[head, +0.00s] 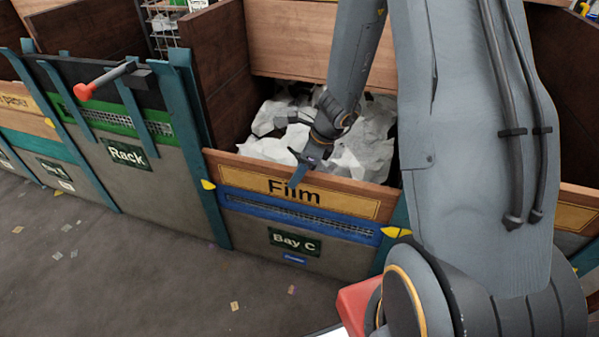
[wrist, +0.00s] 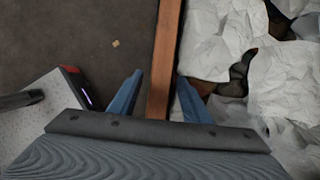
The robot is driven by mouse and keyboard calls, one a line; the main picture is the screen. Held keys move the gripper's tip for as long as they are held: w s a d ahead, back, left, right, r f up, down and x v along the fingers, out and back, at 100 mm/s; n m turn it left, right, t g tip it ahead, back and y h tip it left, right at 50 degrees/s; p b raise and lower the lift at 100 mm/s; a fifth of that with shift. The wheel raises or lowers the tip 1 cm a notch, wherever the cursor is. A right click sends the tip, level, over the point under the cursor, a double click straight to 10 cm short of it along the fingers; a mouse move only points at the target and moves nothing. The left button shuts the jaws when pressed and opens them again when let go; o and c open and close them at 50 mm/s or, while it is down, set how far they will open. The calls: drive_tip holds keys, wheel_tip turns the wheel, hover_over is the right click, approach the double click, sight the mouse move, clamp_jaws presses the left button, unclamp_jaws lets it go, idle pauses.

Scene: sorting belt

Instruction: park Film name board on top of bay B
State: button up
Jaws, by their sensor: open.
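The Film name board (head: 347,204) is a wooden plank with a yellow "Film" label, upright across the front of Bay C. In the wrist view its top edge (wrist: 165,55) runs as a narrow brown strip between my two blue fingers. My gripper (head: 299,172) is open at the board's top edge, one finger on the front side and the other on the bin side. It also shows in the wrist view (wrist: 157,85). I cannot tell whether either finger touches the board. A bay at the left has a sign (head: 55,171) too small to read surely.
Crumpled white film (head: 365,150) fills the bin behind the board. A bay marked "Rack" (head: 127,153) stands to the left, with a red-ended lever (head: 86,91) sticking out. Yellow catches (head: 208,185) sit on the posts. The floor (head: 120,275) in front is clear except for scraps.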

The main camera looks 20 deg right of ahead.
drive_tip(key=b+x, duration=0.2)
drive_tip(key=x, duration=0.4)
drive_tip(key=shift+f, duration=0.25)
drive_tip(key=shift+c, duration=0.2)
clamp_jaws()
idle(1.0)
drive_tip(key=c, duration=0.9)
unclamp_jaws()
clamp_jaws()
drive_tip(key=shift+r, duration=0.1)
